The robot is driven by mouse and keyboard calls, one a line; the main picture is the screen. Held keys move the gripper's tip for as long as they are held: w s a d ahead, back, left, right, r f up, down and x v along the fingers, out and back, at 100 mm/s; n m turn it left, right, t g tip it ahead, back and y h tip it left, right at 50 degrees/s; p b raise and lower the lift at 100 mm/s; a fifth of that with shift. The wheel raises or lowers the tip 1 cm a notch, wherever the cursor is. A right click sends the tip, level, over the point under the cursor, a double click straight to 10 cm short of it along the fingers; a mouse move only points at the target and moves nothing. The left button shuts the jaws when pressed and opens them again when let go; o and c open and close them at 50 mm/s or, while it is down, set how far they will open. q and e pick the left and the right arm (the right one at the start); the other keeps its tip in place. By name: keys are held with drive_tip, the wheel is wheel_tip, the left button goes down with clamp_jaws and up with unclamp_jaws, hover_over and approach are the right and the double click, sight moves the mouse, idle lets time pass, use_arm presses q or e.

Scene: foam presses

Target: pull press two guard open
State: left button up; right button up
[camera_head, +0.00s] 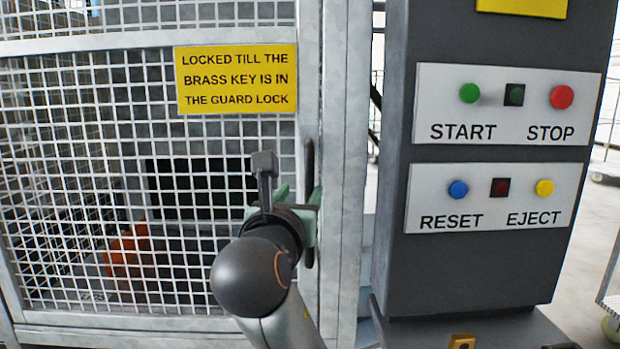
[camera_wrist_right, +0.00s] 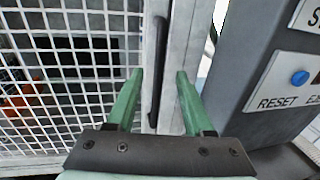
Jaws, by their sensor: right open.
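The press guard (camera_head: 90,180) is a grey-framed white wire-mesh door and stands shut as far as I can see. Its black upright handle (camera_head: 309,160) is on the right edge of the guard; it also shows in the right wrist view (camera_wrist_right: 158,50). My right gripper (camera_head: 300,196) is in front of the handle, with its green fingers open. In the wrist view the right gripper (camera_wrist_right: 158,78) has one finger on each side of the handle's line, with nothing clamped. Whether the fingers touch the handle is not clear. My left gripper is not in view.
A yellow sign (camera_head: 237,79) about the brass key hangs on the mesh. A dark control column (camera_head: 480,270) with START, STOP, RESET and EJECT buttons stands close on the right. A brass-coloured piece (camera_head: 462,341) shows at its foot. An orange shape (camera_head: 125,255) lies behind the mesh.

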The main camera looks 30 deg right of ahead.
sight(309, 179)
drive_tip(key=x, duration=0.9)
drive_tip(key=shift+w+d, duration=0.3)
clamp_jaws()
drive_tip(key=shift+f, duration=0.1)
idle(0.9)
